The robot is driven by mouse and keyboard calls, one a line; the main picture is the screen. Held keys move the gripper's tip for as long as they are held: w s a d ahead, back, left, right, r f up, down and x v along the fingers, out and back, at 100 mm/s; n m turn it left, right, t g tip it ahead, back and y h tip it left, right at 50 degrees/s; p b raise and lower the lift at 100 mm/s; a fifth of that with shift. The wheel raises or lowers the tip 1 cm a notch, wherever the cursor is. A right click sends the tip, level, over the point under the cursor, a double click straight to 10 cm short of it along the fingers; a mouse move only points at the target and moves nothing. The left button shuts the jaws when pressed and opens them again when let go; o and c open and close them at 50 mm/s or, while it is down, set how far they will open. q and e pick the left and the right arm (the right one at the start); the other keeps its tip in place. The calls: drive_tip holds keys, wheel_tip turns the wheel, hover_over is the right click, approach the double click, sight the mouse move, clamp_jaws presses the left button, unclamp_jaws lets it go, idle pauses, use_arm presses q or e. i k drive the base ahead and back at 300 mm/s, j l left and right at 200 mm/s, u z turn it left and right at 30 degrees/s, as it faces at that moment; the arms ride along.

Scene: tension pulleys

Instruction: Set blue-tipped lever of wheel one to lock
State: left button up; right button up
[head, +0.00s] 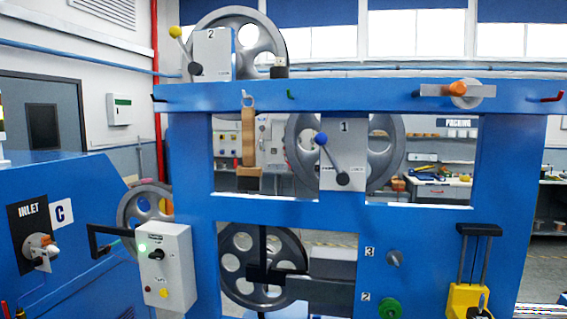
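The blue-tipped lever (330,157) is on a light grey plate (352,145) marked 1, in the middle of the head view. Its blue ball (320,138) is at the upper left and its dark pivot (343,178) is low on the plate, so the lever tilts up and to the left. Small labels sit left and right of the pivot, too small to read surely. The grey spoked wheel one (387,150) stands behind the plate, which hides its middle. Neither of my grippers is in view.
A yellow-tipped lever (181,42) sits on plate 2 (212,55) at the upper left. The blue frame (270,207) surrounds the plate. A control box (165,265) juts out at the lower left, and a yellow device (468,298) is at the lower right.

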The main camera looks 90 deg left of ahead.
sight(343, 178)
drive_tip(key=u, duration=2.65)
